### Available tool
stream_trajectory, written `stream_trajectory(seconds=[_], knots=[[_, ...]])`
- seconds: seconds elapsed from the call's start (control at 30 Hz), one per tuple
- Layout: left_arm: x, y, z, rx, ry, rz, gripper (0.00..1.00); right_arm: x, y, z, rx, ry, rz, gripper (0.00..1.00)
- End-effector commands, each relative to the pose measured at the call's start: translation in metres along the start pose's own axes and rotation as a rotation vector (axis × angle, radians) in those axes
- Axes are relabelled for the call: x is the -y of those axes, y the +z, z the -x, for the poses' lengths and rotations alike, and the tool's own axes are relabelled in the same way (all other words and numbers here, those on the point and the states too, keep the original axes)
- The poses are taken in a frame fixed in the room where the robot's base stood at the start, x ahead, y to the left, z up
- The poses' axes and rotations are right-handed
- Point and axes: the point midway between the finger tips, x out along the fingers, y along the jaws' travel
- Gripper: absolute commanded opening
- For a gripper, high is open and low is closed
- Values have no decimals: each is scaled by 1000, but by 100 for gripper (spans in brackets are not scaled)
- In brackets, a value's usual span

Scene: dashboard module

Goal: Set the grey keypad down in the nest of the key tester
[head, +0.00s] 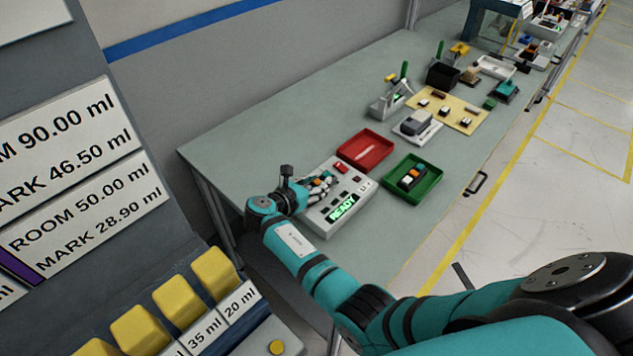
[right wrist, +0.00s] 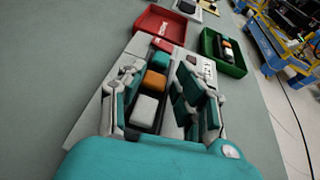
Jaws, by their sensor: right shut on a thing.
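The key tester (head: 322,220) is a light grey box with a green READY display, near the table's near left end. In the head view my right gripper (head: 318,189) is over its far left part. In the right wrist view the gripper (right wrist: 168,92) has its fingers on either side of the keypad (right wrist: 147,108), a dark grey body with white, orange and teal keys in a row. It is shut on the keypad. The keypad lies low over the tester; the fingers hide the nest, and I cannot tell whether it touches the bottom. My left gripper is not in view.
Other fixtures stand farther along the table. Yellow blocks (head: 180,301) on a cabinet are at the near left.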

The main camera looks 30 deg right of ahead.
Motion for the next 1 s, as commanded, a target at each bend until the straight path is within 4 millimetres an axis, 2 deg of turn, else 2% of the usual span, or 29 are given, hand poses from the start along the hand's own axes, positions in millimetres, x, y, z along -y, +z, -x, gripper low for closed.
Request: stream_trajectory(seconds=[0.3,0.33,0.53,0.83,1.0], knots=[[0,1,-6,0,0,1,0,0,-8,-3,1,0,0,0],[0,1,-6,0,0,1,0,0,-8,-3,1,1,-1,33],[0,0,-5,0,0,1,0,0,-7,-3,1,0,-1,59],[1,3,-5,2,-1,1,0,0,-6,-2,0,0,-1,59],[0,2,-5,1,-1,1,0,0,14,5,1,2,-5,59]])
